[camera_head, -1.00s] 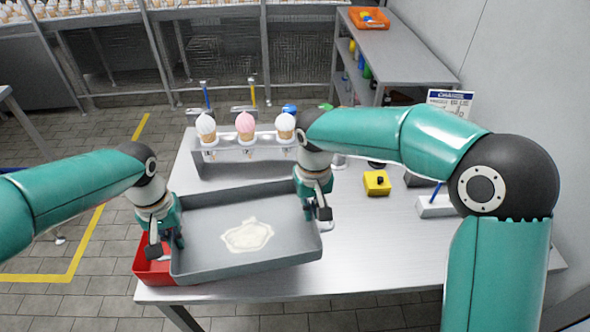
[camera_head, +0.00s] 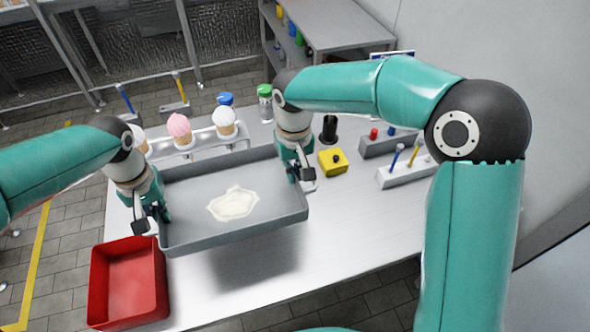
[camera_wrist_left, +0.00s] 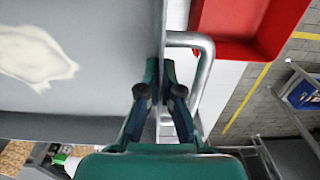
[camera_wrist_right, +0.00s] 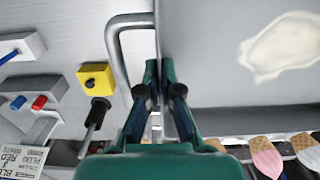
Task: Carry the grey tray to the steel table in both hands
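The grey tray (camera_head: 185,235) is a shallow rectangle with a cream-coloured puddle (camera_head: 233,204) on its floor. It hangs above a steel table (camera_head: 340,235), with its shadow on the table top below. My left gripper (camera_head: 153,220) is at the tray's left side; the left wrist view shows its fingers (camera_wrist_left: 163,92) closed at the side wall by a metal loop handle (camera_wrist_left: 208,50). My right gripper (camera_head: 300,172) is at the right side; the right wrist view shows its fingers (camera_wrist_right: 160,92) closed at that wall by the other handle (camera_wrist_right: 112,40).
A red bin (camera_head: 128,283) stands at the table's left corner. Behind the tray is a rack with ice-cream cones (camera_head: 180,128). A yellow block (camera_head: 333,162), grey holders (camera_head: 405,175) and a bottle (camera_head: 265,103) stand right and behind. The front right table top is clear.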

